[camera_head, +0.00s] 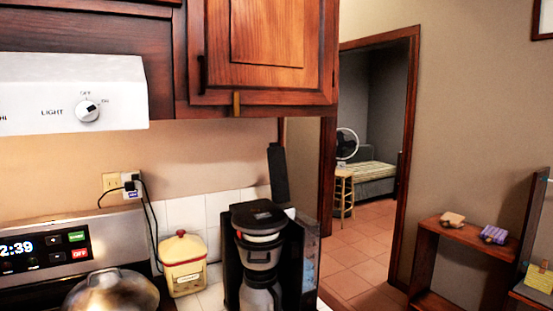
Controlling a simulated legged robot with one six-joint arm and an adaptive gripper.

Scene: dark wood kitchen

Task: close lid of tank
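A black coffee maker (262,252) stands on the counter at the bottom middle of the head view. A narrow dark flap (278,174) stands nearly upright above its back right side and looks like the tank lid, raised open. The side panel (309,262) on the right looks like the tank wall. The tank's opening is hidden at this angle. A carafe (262,293) sits in the coffee maker's front and is cut off by the lower edge. My gripper is not in view.
A yellow canister (183,264) with a red knob stands left of the coffee maker. A metal pot lid or kettle (112,292) is on the stove. A wooden cabinet (262,50) and white range hood (75,92) hang above. A doorway and low shelf (466,235) are at right.

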